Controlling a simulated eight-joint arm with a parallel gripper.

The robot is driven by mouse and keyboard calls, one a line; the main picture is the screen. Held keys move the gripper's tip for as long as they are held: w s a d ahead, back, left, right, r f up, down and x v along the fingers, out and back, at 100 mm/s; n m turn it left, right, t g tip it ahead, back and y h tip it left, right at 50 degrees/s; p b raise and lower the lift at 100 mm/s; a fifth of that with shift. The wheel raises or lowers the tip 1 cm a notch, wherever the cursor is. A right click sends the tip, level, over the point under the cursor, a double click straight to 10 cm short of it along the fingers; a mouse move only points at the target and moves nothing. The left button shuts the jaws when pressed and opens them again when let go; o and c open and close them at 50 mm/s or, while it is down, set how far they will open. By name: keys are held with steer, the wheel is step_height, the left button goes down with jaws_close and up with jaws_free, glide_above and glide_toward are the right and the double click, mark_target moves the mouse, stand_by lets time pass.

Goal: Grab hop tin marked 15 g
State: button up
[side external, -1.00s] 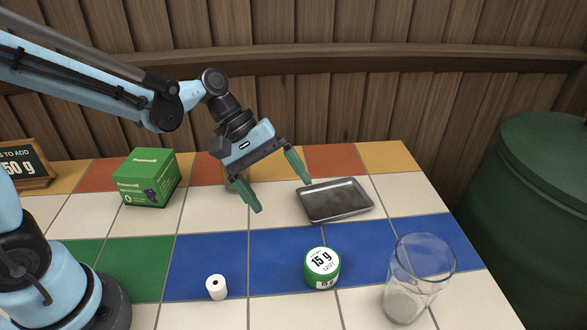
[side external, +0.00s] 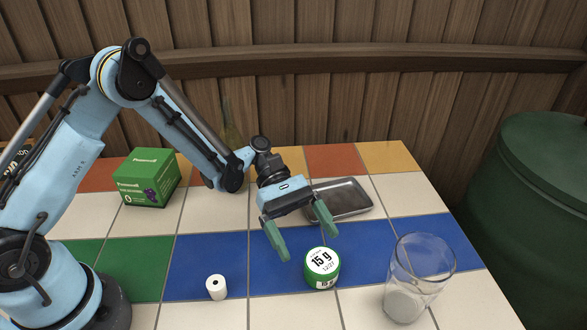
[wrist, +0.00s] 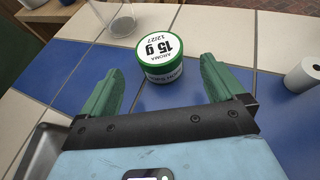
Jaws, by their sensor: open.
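The hop tin (side external: 322,266) is a short green and white round tin with "15 g" on its lid. It stands upright on the blue tiles. It also shows in the wrist view (wrist: 160,57), ahead of and between the two green fingers. My gripper (side external: 302,238) is open and empty, with its fingers pointing down toward the tin. In the wrist view the gripper (wrist: 160,85) has its fingers spread wider than the tin. Whether the fingertips are level with the tin is hard to tell.
A clear glass (side external: 416,280) stands right of the tin. A small white roll (side external: 216,287) stands to its left. A metal tray (side external: 345,197) lies behind my gripper. A green box (side external: 150,178) and a bottle (side external: 232,130) stand farther back.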

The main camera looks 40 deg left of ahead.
mark_target(316, 252)
steer(key=x, duration=0.6)
steer(key=shift+d+r, duration=0.2)
steer(key=shift+r, duration=0.05)
steer(key=c, duration=1)
steer(key=shift+r, duration=0.1)
